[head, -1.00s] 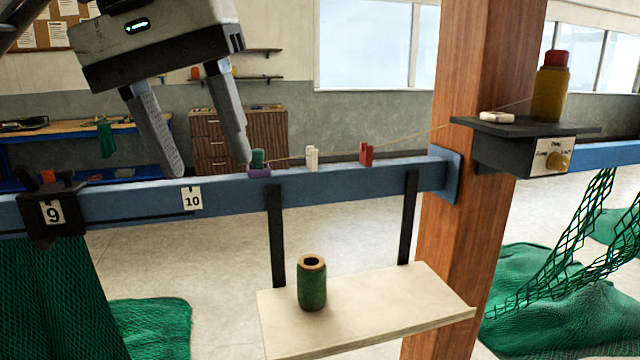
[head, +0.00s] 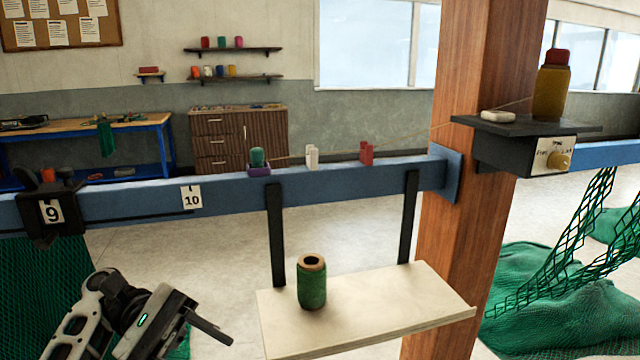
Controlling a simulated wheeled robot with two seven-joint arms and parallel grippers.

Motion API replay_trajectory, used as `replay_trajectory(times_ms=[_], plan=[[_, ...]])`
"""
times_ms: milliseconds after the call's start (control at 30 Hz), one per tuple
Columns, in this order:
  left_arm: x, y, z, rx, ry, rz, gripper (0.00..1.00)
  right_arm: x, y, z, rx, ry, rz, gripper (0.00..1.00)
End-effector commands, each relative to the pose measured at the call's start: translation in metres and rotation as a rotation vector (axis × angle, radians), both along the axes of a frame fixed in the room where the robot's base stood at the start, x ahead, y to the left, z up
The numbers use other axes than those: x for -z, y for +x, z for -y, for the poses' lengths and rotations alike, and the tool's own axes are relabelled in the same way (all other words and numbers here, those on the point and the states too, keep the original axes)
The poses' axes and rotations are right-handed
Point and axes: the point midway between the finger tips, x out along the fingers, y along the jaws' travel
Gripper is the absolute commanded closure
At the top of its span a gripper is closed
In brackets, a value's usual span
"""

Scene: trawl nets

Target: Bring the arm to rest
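My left gripper (head: 208,328) is low at the bottom left, in front of the blue rail (head: 330,178) and below it. It points down to the right, with one dark finger clearly showing; the other finger is not clear, so its opening cannot be judged. I see nothing held in it. It is apart from the green twine spool (head: 312,287), which stands upright on the pale shelf (head: 400,310). A small green item (head: 258,157) sits in a purple holder (head: 259,170) on the rail. My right gripper is not in view.
A white peg (head: 312,157) and a red peg (head: 366,153) stand on the rail. A wooden post (head: 480,90) carries a dark box (head: 515,150) with a yellow-brown spool (head: 550,93). Green nets (head: 560,300) hang and lie around.

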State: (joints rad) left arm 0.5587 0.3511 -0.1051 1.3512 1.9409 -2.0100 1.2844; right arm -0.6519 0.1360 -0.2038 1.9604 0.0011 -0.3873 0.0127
Motion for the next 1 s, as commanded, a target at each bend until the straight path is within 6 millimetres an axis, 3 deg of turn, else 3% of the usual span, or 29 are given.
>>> replay_trajectory(times_ms=[200, 333, 467, 567, 700, 800, 1000], plan=[[0.037, 0.051, 0.007, -0.255, 0.126, 0.181, 0.52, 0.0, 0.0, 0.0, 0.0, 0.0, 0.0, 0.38], [0.061, 0.091, -0.001, -0.411, 0.251, 0.368, 0.52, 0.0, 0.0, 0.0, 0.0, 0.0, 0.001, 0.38], [0.085, 0.14, -0.027, -0.561, 0.436, 0.642, 0.52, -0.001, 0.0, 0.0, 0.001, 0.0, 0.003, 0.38], [0.096, 0.184, -0.066, -0.648, 0.653, 0.952, 0.52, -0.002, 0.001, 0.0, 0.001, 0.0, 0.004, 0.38], [0.081, 0.234, -0.131, -0.641, 1.012, 1.455, 0.52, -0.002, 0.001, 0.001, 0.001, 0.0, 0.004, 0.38], [0.055, 0.253, -0.164, -0.546, 1.24, 1.767, 0.52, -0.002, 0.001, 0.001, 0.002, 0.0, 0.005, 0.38], [0.0, 0.267, -0.192, -0.251, 1.591, 2.237, 0.52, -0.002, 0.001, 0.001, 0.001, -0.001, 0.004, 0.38]])
